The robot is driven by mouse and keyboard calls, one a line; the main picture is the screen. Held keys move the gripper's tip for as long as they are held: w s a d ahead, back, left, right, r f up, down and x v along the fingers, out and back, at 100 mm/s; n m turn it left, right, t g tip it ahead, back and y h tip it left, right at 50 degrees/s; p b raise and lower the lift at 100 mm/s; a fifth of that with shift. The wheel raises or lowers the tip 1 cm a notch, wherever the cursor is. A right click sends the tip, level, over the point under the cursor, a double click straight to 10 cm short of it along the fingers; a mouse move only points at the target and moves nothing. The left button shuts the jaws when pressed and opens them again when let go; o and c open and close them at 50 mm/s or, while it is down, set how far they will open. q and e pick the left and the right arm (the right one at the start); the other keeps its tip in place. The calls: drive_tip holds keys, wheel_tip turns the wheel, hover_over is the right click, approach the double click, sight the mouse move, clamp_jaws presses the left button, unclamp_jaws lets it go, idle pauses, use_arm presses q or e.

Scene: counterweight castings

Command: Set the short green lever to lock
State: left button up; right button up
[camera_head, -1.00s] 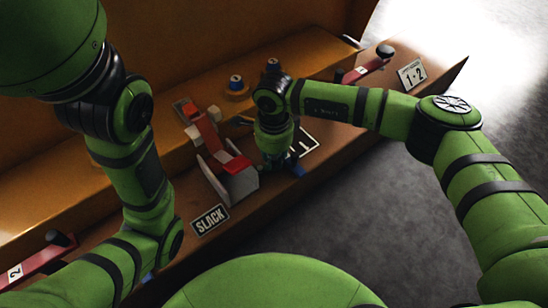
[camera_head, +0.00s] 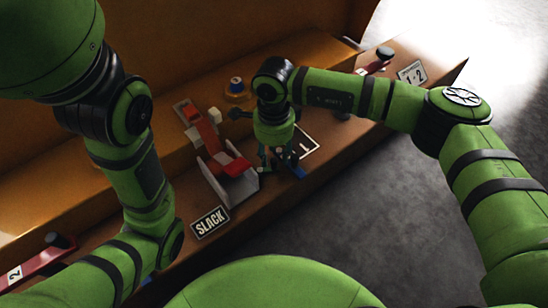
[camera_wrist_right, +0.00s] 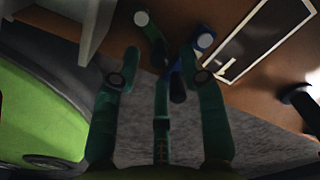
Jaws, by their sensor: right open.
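A short green lever (camera_wrist_right: 151,36) with a pale round cap shows at the top of the right wrist view. A blue lever (camera_wrist_right: 199,45) stands beside it, and their lower parts overlap around a dark knob (camera_wrist_right: 178,88). My right gripper (camera_wrist_right: 161,80) is open, its teal fingers apart on either side of the levers in the picture; contact cannot be told. In the head view my right gripper (camera_head: 278,163) points down at the ledge, next to a blue part (camera_head: 297,171), and the green lever cannot be made out. My left gripper is not visible beyond its arm.
A red lever (camera_head: 209,133) in a grey bracket (camera_head: 236,188) stands left of my right gripper, near the SLACK plate (camera_head: 210,222). A white-outlined dark plate (camera_head: 307,147) lies to the right. Another red lever (camera_head: 372,67) stands near the "1-2" plate (camera_head: 412,73).

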sight(274, 159)
wheel_tip(274, 159, up, 9)
drive_tip(key=shift+f, duration=0.15)
idle(0.5)
